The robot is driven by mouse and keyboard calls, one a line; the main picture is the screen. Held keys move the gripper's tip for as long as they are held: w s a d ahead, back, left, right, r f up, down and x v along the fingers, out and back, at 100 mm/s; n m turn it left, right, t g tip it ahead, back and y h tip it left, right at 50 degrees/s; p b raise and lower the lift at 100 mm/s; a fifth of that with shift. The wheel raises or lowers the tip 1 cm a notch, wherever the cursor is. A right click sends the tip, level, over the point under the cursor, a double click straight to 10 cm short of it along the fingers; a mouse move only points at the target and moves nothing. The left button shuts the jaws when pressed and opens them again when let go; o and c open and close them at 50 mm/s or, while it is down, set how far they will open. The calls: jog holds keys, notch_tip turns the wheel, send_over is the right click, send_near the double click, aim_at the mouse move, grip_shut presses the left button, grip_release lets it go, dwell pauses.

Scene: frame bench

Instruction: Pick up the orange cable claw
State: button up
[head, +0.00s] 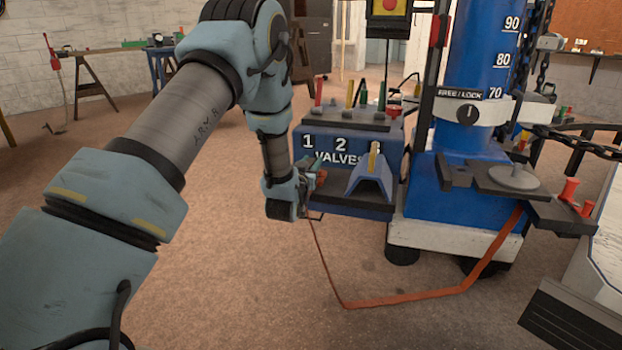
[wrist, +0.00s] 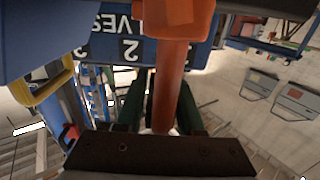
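The orange cable claw (wrist: 172,70) fills the upper middle of the wrist view, with a wide head at the top and a long shaft. In the head view only a small orange part (head: 320,178) shows at the front left of the blue valve stand. My gripper (wrist: 163,105) has its dark green fingers on both sides of the shaft, apart, with a thin gap visible at the left finger. In the head view my gripper (head: 306,190) is beside the orange part and hides most of it. An orange strap (head: 400,298) hangs from there.
The blue valve stand (head: 350,150) carries several coloured levers. A blue bracket (head: 371,182) stands on its front shelf. A blue column (head: 475,130) with a dial and chains rises to the right. The strap loops low over the floor; the floor at left is clear.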

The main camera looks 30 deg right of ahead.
grip_shut()
dwell(1.0)
